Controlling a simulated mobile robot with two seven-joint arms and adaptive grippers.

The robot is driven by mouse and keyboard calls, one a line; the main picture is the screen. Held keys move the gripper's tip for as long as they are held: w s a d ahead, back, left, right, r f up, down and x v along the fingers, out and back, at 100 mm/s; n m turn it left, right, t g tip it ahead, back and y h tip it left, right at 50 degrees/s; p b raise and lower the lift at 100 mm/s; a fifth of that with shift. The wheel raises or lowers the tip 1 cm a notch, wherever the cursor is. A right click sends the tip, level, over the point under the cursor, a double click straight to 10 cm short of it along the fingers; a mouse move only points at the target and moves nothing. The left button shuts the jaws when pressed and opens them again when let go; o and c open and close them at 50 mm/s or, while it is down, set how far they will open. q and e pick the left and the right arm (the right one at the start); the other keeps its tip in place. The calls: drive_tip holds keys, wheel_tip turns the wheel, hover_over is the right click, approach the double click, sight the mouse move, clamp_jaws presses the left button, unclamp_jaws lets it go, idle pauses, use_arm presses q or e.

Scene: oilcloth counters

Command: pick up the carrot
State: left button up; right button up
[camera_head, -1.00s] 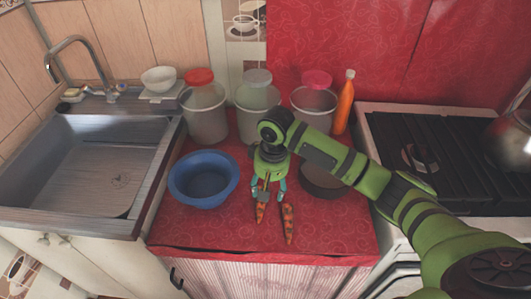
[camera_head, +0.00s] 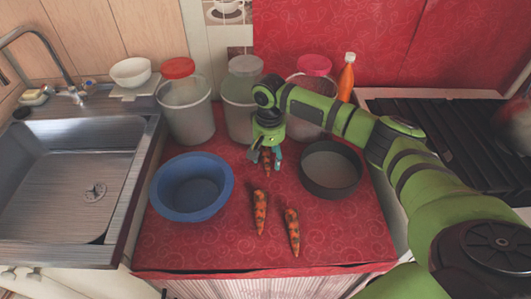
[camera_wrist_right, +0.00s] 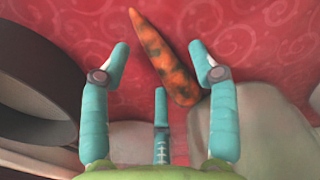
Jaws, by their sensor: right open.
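Three orange carrots with dark patches show in the head view. One carrot (camera_head: 267,162) lies at the fingers of my right gripper (camera_head: 265,158), which partly hide it. The other two, a left carrot (camera_head: 260,212) and a right carrot (camera_head: 293,232), lie apart nearer the counter's front edge. In the right wrist view my right gripper (camera_wrist_right: 163,70) is open, its fingers spread. A carrot (camera_wrist_right: 163,60) lies slanted across the gap there, its thick end close to the right finger. I cannot tell whether they touch. My left gripper is out of view.
A blue bowl (camera_head: 160,190) stands left of the carrots, and a dark round pan (camera_head: 331,188) right of my gripper. Lidded tubs (camera_head: 186,115) and an orange bottle (camera_head: 346,80) line the back. The red counter (camera_head: 225,240) is clear in front. A sink lies left, a stove right.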

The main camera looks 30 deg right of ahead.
sight(268, 157)
drive_tip(key=c, duration=1.2)
drive_tip(key=shift+r, duration=0.55)
wheel_tip(268, 157, up, 3)
drive_tip(key=shift+w+f, duration=0.1)
drive_tip(key=shift+f, duration=0.1)
use_arm(q)
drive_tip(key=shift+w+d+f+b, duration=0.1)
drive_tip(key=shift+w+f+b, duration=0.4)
drive_tip(key=shift+b, duration=0.05)
use_arm(e)
drive_tip(key=s+d+r, duration=0.2)
drive_tip(key=d, duration=0.1)
drive_tip(key=s+d+r, duration=0.2)
drive_tip(key=s+r, duration=0.1)
drive_tip(key=s+d+r, duration=0.2)
drive_tip(key=s+d, duration=0.1)
drive_tip(key=shift+d+r, duration=0.15)
drive_tip(key=shift+d, duration=0.2)
